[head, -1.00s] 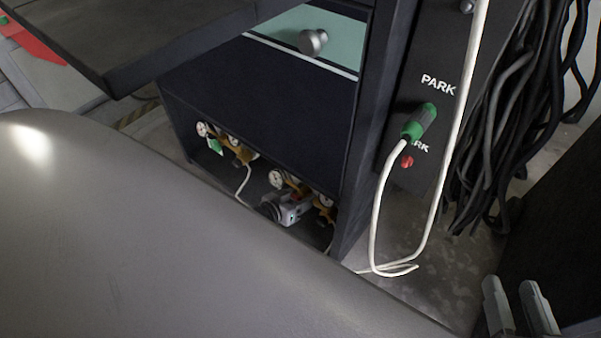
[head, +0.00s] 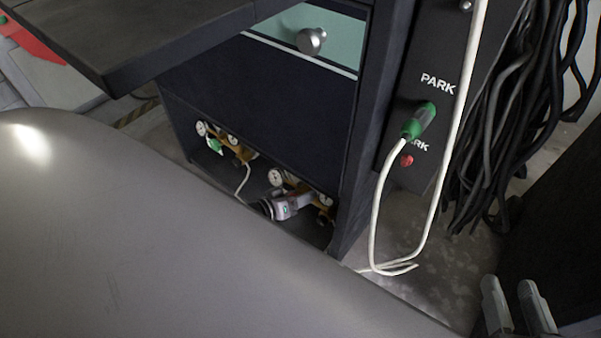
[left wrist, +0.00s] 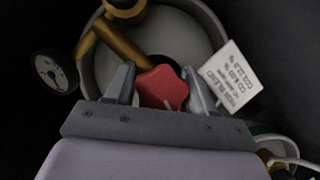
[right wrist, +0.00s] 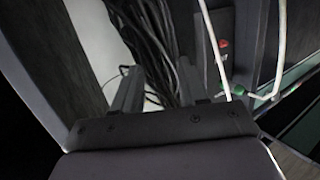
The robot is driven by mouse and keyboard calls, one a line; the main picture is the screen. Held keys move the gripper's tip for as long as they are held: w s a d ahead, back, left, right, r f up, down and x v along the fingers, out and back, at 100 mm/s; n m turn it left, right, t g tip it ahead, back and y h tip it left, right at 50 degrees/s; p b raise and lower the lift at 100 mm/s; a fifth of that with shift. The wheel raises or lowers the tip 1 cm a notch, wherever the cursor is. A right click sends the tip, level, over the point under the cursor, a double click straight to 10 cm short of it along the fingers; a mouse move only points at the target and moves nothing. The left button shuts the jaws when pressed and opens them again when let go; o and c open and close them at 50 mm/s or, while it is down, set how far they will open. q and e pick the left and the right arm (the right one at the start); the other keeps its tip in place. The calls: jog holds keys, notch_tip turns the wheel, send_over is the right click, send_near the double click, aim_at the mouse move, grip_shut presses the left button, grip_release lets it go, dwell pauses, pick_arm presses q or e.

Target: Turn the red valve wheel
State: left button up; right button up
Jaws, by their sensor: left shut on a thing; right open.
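The red valve wheel (left wrist: 162,88) shows in the left wrist view, on a brass fitting in front of a round grey cylinder top. My left gripper (left wrist: 160,90) is shut on it, one finger on each side.
A white printed tag (left wrist: 230,78) hangs right of the wheel and a pressure gauge (left wrist: 52,75) sits left of it. The dark cabinet (head: 270,110) walls close in the opening. A green plug (head: 419,121) with a white cable and black cables (head: 500,130) hang at right.

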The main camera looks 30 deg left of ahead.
pick_arm(q)
jog(key=o, duration=0.9)
jog(key=shift+o, duration=0.2)
jog(key=shift+s+a+r, duration=0.1)
jog(key=shift+s, duration=0.05)
jog(key=p+v, duration=0.3)
jog(key=v, duration=0.3)
jog(key=shift+s+p, duration=0.35)
jog(key=shift+p, duration=0.05)
pick_arm(e)
jog(key=shift+w+a+f+m+g+y, duration=0.1)
jog(key=shift+w+a+m+g+y, duration=0.15)
jog(key=shift+a+g, duration=0.25)
jog(key=shift+w+a+f+m+g+y, duration=0.1)
jog(key=shift+a+m+g, duration=0.3)
jog(key=shift+a, duration=0.15)
pick_arm(q)
jog(key=shift+a, duration=0.1)
pick_arm(e)
jog(key=shift+r, duration=0.1)
